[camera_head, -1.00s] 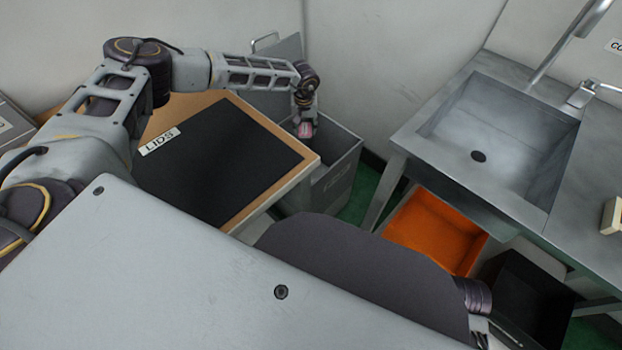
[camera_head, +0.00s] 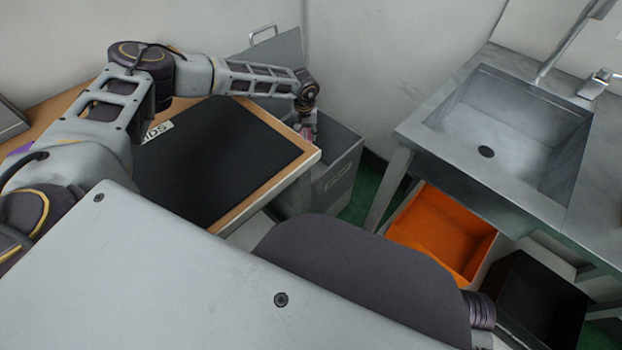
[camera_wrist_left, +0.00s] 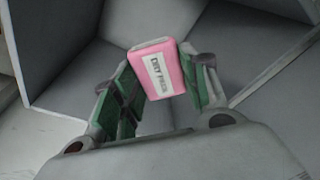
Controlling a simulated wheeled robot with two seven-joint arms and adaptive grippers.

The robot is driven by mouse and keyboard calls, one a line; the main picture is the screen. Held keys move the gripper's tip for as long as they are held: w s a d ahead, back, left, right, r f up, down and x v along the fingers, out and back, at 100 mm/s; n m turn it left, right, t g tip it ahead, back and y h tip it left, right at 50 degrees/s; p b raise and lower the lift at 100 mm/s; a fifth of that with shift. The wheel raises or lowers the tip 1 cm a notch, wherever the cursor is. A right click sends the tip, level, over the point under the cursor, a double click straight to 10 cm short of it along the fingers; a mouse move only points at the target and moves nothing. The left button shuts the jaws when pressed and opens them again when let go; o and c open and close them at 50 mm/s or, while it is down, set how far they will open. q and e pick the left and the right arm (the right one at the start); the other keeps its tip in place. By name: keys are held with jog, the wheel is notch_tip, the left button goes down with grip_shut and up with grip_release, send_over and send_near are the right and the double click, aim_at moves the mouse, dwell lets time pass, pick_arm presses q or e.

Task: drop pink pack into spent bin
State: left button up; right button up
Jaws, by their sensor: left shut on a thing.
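The pink pack (camera_wrist_left: 160,70), with a white printed label, is between the green-padded fingers of my left gripper (camera_wrist_left: 158,88) in the left wrist view. The gripper is shut on it. In the head view my left gripper (camera_head: 306,127) hangs at the mouth of a grey bin (camera_head: 338,180) beyond the table corner, and only a small bit of pink shows there. The bin's raised lid (camera_head: 278,55) stands behind. Grey inner walls (camera_wrist_left: 235,40) surround the pack in the wrist view. The lettering on the bin front is too faint to read. My right gripper is not clearly visible.
A steel sink (camera_head: 510,130) stands at right. An orange bin (camera_head: 440,225) and a black bin (camera_head: 535,300) sit below it.

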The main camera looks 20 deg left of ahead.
dwell(0.3)
pick_arm(q)
jog(key=o, duration=1.1)
jog(key=shift+c, duration=0.2)
notch_tip(320, 180, up, 12)
jog(key=s, duration=0.1)
jog(key=shift+s+d, duration=0.3)
jog(key=shift+d, duration=0.1)
dwell(0.5)
